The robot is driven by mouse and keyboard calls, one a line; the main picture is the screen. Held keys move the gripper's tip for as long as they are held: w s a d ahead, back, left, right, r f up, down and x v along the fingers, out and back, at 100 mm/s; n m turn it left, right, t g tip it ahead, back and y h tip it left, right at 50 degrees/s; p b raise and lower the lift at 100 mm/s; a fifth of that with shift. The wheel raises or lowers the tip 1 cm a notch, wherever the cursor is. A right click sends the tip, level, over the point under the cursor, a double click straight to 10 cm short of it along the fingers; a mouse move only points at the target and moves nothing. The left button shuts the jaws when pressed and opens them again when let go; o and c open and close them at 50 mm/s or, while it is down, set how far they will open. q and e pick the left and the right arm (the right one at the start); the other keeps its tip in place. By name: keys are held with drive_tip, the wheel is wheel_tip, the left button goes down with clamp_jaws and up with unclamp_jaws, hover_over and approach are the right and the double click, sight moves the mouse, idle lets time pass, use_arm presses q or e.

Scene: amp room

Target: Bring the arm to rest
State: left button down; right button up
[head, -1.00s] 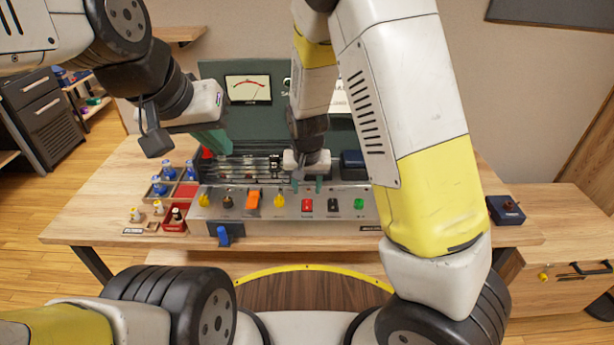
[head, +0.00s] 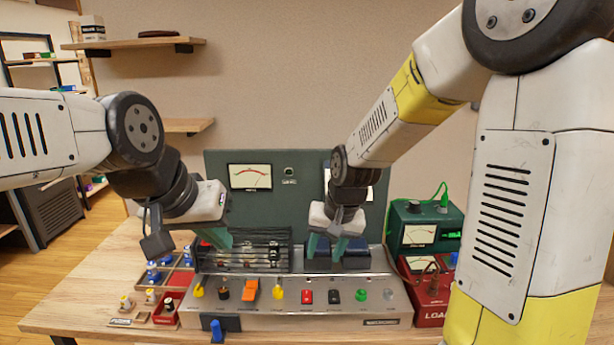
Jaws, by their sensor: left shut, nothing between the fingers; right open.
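My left gripper (head: 217,238) comes in from the left with its green fingers shut and empty. It is at the left end of the black cage on the amp's control panel (head: 290,318). My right gripper (head: 326,246) points down with its two green fingers apart and nothing between them. It is in front of the amp's dark green back panel (head: 270,200), above the row of knobs and switches. I cannot tell whether either gripper touches anything.
An orange switch (head: 251,290), a red switch (head: 306,297) and a green knob (head: 361,295) stand on the panel. A wooden tray (head: 179,282) of small parts is at left. A green meter box (head: 425,235) and a red load box (head: 430,300) stand at right.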

drive_tip(key=s+d+r+t, duration=0.3)
drive_tip(key=s+d+r, duration=0.7)
drive_tip(key=s+r, duration=0.4)
drive_tip(key=shift+s+n, duration=0.4)
drive_tip(key=shift+s, duration=0.05)
